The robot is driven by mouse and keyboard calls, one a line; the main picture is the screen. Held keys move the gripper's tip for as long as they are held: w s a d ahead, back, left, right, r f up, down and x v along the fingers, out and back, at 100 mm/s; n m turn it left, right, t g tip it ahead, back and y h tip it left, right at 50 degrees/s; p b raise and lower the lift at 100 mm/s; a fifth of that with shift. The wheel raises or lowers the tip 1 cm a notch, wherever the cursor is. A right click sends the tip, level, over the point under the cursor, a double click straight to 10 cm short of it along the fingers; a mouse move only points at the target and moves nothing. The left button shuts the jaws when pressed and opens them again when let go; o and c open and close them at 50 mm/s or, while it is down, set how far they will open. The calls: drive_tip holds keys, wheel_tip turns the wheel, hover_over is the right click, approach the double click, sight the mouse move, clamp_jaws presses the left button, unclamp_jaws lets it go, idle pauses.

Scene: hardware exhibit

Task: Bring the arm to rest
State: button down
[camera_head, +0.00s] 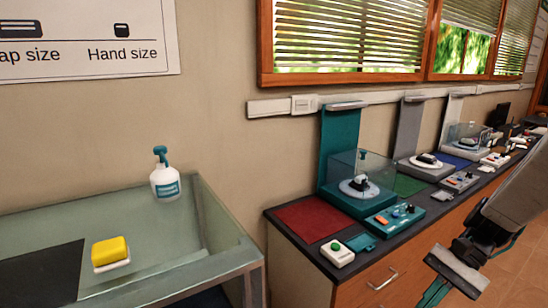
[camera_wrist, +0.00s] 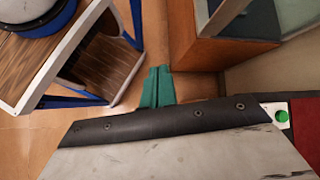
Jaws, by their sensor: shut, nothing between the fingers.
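My gripper (camera_head: 434,294) hangs at the lower right of the head view, in front of the wooden counter and apart from it. Its teal fingers show in the wrist view (camera_wrist: 157,86), side by side and shut with nothing between them. They point down over the tan floor. My arm is raised at the right edge of the head view.
A dark-topped wooden counter (camera_head: 272,220) carries several exhibit devices and a white box with a green button (camera_head: 337,253). A glass-walled table (camera_head: 222,219) at left holds a spray bottle (camera_head: 165,184) and a yellow sponge (camera_head: 109,250). A blue-framed stand (camera_wrist: 72,100) is near my fingers.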

drive_tip(key=s+a+r+n+t+h, duration=0.2)
drive_tip(key=s+r+n+h, duration=0.2)
drive_tip(key=s+r, duration=0.3)
drive_tip(key=s+a+r+n+t+h, duration=0.2)
drive_tip(key=s+r+n+t+h, duration=0.1)
drive_tip(key=s+r, duration=0.4)
drive_tip(key=shift+a+r+n+h, duration=0.2)
drive_tip(key=shift+n+h, duration=0.4)
drive_tip(key=shift+n, duration=0.4)
drive_tip(key=shift+a, duration=0.2)
